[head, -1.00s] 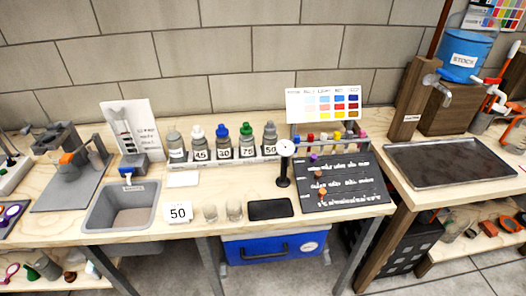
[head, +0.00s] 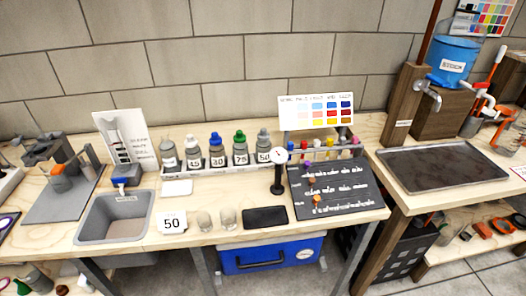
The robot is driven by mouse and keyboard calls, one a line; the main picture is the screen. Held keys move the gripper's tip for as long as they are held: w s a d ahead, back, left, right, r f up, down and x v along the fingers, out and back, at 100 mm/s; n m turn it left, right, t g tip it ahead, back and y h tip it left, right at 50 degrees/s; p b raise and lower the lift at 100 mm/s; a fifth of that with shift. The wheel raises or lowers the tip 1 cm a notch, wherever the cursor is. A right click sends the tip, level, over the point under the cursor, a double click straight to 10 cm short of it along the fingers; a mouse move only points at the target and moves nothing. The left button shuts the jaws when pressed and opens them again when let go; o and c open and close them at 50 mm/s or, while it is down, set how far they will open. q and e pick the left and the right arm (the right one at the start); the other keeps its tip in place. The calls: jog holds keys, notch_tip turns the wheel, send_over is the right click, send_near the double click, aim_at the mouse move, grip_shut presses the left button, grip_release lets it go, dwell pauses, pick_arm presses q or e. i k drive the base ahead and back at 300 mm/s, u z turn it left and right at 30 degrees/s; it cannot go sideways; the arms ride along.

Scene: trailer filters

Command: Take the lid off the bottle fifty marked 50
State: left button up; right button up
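The bottle marked 50 (head: 264,147) stands upright at the right end of a row of bottles on the back of the bench. It has a grey body and a grey lid (head: 263,132), which sits on top of it. A white label with 50 is on its front. Neither of my grippers is in the head view.
Beside it stand bottles marked 75 (head: 240,150), 30 (head: 217,151) and 45 (head: 193,153), plus a grey one at the left end. A dial gauge on a stand (head: 279,172) is close in front to the right.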

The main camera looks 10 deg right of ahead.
aim_at(263, 136)
jog(key=k, duration=1.15)
jog(key=u, duration=1.05)
jog(key=i, duration=2)
jog(key=z, duration=1.25)
jog(key=i, duration=0.6)
jog(key=z, duration=0.55)
